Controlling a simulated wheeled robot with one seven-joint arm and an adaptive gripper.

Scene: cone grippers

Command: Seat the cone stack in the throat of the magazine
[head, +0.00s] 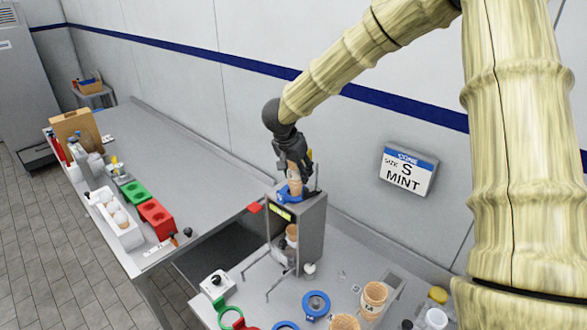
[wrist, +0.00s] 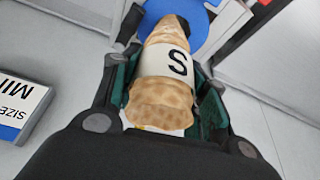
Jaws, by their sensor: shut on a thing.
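My gripper (head: 294,172) is shut on the cone stack (wrist: 163,75), a tan waffle stack with a white band marked "S". In the head view the cone stack (head: 296,186) hangs point down at the top of the grey magazine (head: 312,225). A blue ring (head: 283,196) sits at the magazine's top; the blue part also shows beyond the cone tip in the wrist view (wrist: 205,30). The stack's lower end is at the ring, but I cannot tell how deep it sits. Another cone (head: 292,232) shows inside the magazine's open front.
A wall sign (head: 409,169) reads "CONE SIZE S MINT". Cone stacks (head: 374,297) and a loose blue ring (head: 316,304) are on the near counter. Red (head: 157,217) and green (head: 136,193) holders stand on the left counter, whose middle is clear.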

